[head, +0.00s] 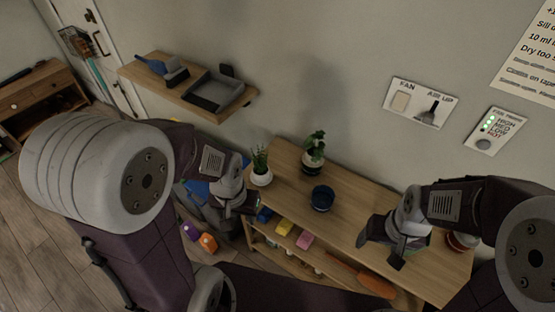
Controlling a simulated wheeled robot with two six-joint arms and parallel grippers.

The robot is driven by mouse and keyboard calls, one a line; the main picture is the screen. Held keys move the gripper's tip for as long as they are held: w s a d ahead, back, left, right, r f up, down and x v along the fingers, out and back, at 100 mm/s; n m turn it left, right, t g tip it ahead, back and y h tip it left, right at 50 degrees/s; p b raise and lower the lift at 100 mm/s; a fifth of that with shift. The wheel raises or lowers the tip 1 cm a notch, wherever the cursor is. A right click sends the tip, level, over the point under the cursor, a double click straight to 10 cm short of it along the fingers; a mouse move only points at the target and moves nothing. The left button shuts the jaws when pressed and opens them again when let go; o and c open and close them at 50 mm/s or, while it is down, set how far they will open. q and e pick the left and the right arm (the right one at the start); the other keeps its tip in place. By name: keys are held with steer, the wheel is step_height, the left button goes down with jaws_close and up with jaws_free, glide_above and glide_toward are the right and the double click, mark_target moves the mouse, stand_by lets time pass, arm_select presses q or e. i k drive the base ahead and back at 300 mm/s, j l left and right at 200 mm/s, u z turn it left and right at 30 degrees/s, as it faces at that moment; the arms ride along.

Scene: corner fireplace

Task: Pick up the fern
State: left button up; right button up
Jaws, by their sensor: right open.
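Two small potted plants stand on the wooden shelf unit in the head view. One plant (260,161) has thin upright green leaves in a white pot, at the unit's left end. The other plant (316,143) has broader leaves in a pale pot, further back and right. I cannot tell for sure which is the fern. My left gripper (245,206) is just in front of and below the thin-leaved plant, seemingly apart from it; its jaws are too dark to read. My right gripper (380,246) is open over the unit's right part, away from both plants.
A red-and-white item (461,241) is partly behind my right arm. A wall shelf (190,95) holds a grey tray. Yellow and pink items (304,240) lie on a lower shelf.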

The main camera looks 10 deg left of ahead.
mark_target(261, 175)
steer(key=u, duration=0.7)
